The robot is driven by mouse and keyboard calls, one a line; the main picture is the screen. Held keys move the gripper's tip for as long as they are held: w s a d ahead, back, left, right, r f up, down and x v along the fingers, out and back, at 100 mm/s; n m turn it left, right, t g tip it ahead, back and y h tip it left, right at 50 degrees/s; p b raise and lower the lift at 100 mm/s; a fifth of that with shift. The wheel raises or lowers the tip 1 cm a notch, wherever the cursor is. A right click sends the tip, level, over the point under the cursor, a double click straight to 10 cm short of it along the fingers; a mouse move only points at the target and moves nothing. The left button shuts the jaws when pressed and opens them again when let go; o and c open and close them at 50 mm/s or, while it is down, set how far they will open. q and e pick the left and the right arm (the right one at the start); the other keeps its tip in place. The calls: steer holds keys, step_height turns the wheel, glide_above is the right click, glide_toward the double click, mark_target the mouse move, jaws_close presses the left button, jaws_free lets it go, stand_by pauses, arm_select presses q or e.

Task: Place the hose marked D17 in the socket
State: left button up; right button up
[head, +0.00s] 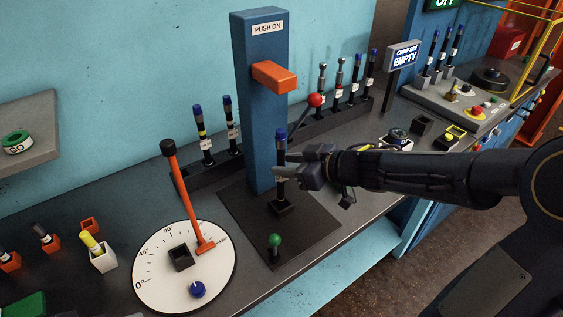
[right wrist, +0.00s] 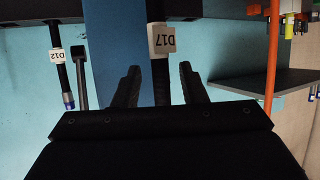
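The hose marked D17 (right wrist: 161,42) is black with a white label, which reads upside down in the right wrist view. In the head view a black blue-capped hose (head: 281,145) stands upright, its lower end at a small black square socket (head: 283,207) on the dark base plate. How deep it sits cannot be told. My right gripper (head: 284,164) is around this hose, one finger on each side. In the right wrist view my right gripper (right wrist: 160,88) shows gaps between the hose and both fingers, so it is open. My left gripper is not in view.
The blue PUSH ON column (head: 258,110) with an orange block (head: 274,76) rises behind the hose. A red-knobbed lever (head: 315,100) and green knob (head: 275,240) are close by. A rack (head: 215,171) of hoses stands behind. A dial (head: 155,265) with an orange lever lies left.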

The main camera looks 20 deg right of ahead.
steer(key=s+d+r+m+t+h+p, duration=0.1)
steer(key=s+d+r+m+t+h, duration=0.1)
steer(key=s+d+r+m+h, duration=0.45)
steer(key=s+d+r+m+t+h+p, duration=0.1)
steer(key=s+d+m+h, duration=0.25)
steer(key=d, duration=0.55)
steer(key=s+a+f+g+y, duration=0.2)
steer(key=s+a+f+g, duration=0.1)
steer(key=s, duration=0.5)
steer(key=s+a+f+g+y, duration=0.2)
steer(key=s+a+f+g, duration=0.2)
steer(key=s+a, duration=0.4)
steer(key=shift+s+f+y, duration=0.25)
steer(key=shift+f+y, duration=0.05)
steer(key=shift+f, duration=0.4)
